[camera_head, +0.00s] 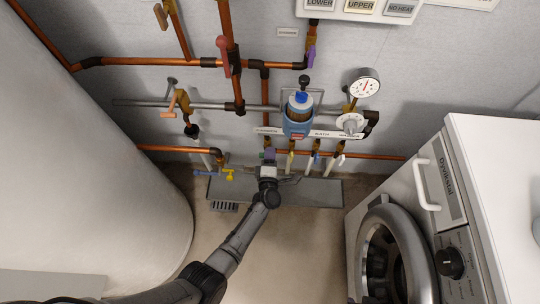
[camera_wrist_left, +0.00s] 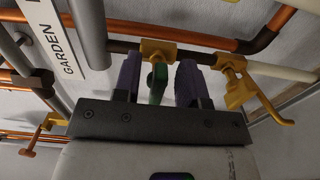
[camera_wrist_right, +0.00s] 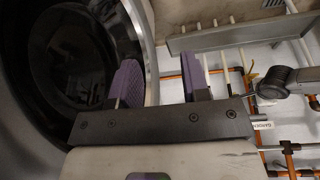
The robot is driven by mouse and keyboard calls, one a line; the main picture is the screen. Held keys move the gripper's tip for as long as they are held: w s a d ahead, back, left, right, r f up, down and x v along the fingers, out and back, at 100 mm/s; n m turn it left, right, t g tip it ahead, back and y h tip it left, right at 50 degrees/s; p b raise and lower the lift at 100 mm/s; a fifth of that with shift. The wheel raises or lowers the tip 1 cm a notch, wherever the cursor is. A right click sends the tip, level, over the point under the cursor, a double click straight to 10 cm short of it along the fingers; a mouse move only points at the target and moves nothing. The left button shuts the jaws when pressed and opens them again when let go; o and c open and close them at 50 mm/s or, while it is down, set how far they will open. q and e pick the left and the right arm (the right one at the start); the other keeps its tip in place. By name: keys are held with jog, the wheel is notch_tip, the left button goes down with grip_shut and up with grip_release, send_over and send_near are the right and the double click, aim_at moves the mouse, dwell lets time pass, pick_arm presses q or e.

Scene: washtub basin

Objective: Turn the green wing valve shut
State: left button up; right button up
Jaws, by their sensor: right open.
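The green wing valve (camera_wrist_left: 157,82) shows in the left wrist view, below a brass fitting (camera_wrist_left: 150,50) on the pipe. My left gripper (camera_head: 269,157) is at the row of small valves under the pipes in the head view. Its two purple fingers are open, one on each side of the green wing, with a gap visible on both sides. In the head view the green valve is hidden behind my gripper. My right gripper (camera_wrist_right: 161,80) is open and empty in the right wrist view, with the round washer door behind it.
A yellow valve (camera_wrist_left: 238,85) sits close to the right finger in the left wrist view. A "GARDEN" label (camera_wrist_left: 71,45) is at left. In the head view, a blue filter (camera_head: 298,122) and a gauge (camera_head: 364,86) hang above, and the washer (camera_head: 425,210) stands at right.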

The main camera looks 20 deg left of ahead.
pick_arm(q)
jog(key=p+v, duration=0.4)
jog(key=v, duration=0.9)
jog(key=shift+s, duration=0.4)
jog(key=shift+d, duration=0.1)
